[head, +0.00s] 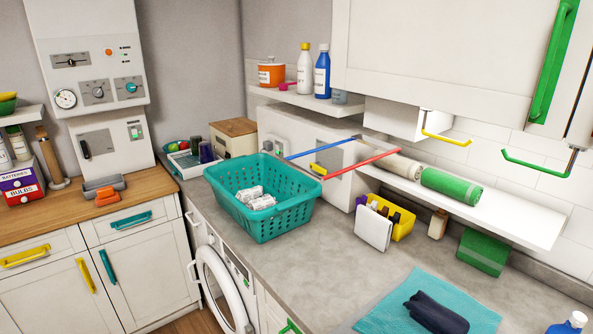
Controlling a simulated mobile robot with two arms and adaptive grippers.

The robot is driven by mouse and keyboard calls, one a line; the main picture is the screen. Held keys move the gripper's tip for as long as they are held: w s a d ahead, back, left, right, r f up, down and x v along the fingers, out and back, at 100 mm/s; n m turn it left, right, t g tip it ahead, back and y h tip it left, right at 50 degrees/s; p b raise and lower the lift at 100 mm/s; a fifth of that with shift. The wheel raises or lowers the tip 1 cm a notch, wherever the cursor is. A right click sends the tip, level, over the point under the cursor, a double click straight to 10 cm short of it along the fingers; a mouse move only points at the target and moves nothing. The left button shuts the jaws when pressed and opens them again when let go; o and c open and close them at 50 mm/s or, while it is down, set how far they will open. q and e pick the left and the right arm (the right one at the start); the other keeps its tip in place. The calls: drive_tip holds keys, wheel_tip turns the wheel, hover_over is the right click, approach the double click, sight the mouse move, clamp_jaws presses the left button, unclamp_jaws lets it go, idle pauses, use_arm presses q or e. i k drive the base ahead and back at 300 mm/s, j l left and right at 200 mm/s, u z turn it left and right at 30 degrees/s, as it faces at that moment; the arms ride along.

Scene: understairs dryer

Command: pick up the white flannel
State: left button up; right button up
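White crumpled cloth (261,203) lies in the teal laundry basket (290,220) on the grey worktop. It seems to be two small bundles side by side, with grey marks or folds. I cannot tell which of them is the white flannel, or whether both are one cloth. The basket's front wall hides part of the basket floor. Neither of my grippers shows in the head view.
A teal mat (381,316) with a dark blue rolled cloth (436,312) lies at the front right. A yellow caddy (401,229) with a white panel (373,229) stands right of the basket. Blue and red rods and a shelf (520,219) with rolled towels overhang the worktop behind.

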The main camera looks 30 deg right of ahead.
sight(371, 226)
drive_tip(key=z, duration=1.55)
